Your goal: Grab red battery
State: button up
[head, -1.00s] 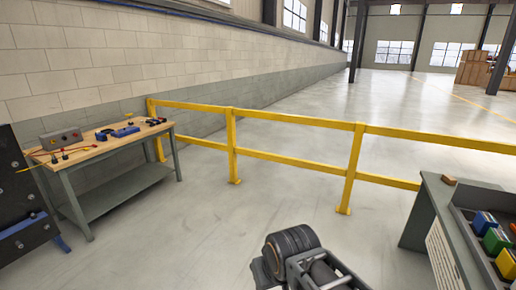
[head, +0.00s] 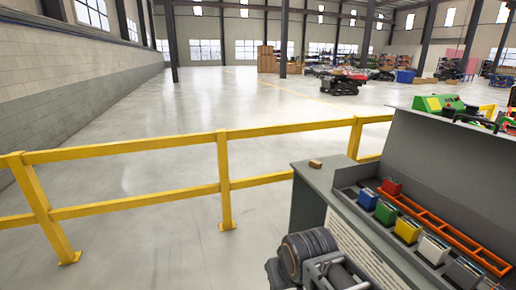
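The red battery (head: 391,187) is a small block at the far end of a grey tray (head: 345,186) on the workbench at the right. It stands just behind a blue battery (head: 368,198), close to the end of an orange-red slotted rack. Green (head: 385,213), yellow (head: 407,229), white (head: 433,249) and grey (head: 463,272) blocks stand in a row toward the front. Part of my arm shows at the bottom centre, well short of the red battery. My gripper's fingertips do not show.
The grey workbench (head: 309,203) has a small brown block (head: 315,164) on its far left corner. A tall grey panel (head: 450,165) rises behind the tray. A yellow railing (head: 130,152) crosses ahead. Floor to the left of the bench is clear.

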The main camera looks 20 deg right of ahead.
aim_at(391, 186)
jog(key=z, duration=0.95)
jog(key=i, duration=1.55)
jog(key=z, duration=0.75)
jog(key=i, duration=0.65)
jog(key=z, duration=0.05)
